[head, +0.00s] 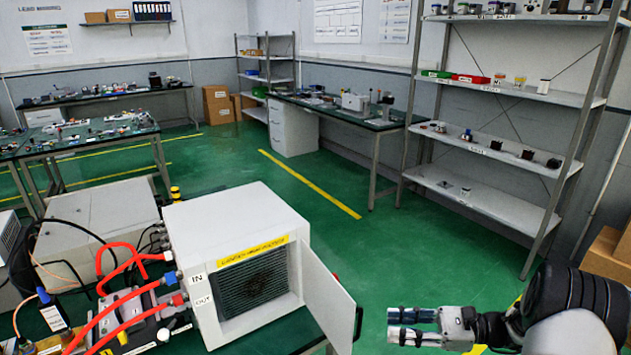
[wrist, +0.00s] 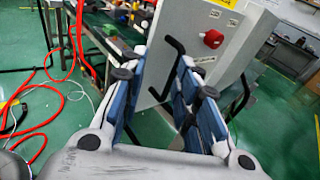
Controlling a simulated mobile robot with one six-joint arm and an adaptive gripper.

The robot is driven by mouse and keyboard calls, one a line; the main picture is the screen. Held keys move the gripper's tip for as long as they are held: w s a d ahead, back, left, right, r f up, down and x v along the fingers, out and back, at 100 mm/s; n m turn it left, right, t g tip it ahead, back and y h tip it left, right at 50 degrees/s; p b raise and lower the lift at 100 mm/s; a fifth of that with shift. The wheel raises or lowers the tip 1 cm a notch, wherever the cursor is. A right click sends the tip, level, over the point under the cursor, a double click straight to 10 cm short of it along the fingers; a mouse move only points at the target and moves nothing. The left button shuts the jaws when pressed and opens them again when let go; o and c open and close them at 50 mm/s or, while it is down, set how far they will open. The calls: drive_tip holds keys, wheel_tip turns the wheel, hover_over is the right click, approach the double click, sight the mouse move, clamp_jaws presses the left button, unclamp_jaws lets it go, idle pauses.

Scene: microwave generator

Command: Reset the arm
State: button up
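My gripper (head: 399,326) is at the lower right of the head view, to the right of the white generator box (head: 235,232) and apart from it. In the wrist view my gripper (wrist: 148,80) shows its two blue-padded fingers spread apart with nothing between them. My arm reaches in from the right edge of the head view. The box's hinged front door (head: 330,300) stands open towards my gripper. In the wrist view a white panel with a red knob (wrist: 213,39) and a black handle lies beyond the fingers.
Red hoses (head: 118,318) run to the box's left side at IN and OUT. A metal shelf unit (head: 500,195) stands at the right, with a cardboard box (head: 606,255) near the right edge. The green floor (head: 420,240) between the box and the shelves is clear.

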drive_tip(key=s+a+r+n+g+h, duration=0.5)
drive_tip(key=s+a+r+n+h, duration=0.3)
drive_tip(key=s+a+r+n, duration=0.3)
drive_tip(key=s+d+r+n+t+h, duration=0.1)
drive_tip(key=s+r+n+t+h, duration=0.1)
drive_tip(key=s, duration=0.5)
drive_tip(key=s+d+r+n+t+h, duration=0.1)
drive_tip(key=s+r+n+t+h, duration=0.2)
drive_tip(key=s+n+h, duration=0.3)
drive_tip(key=shift+s+d+r+n+t, duration=0.35)
drive_tip(key=shift+s+n, duration=0.25)
drive_tip(key=shift+s, duration=0.6)
drive_tip(key=shift+a, duration=0.2)
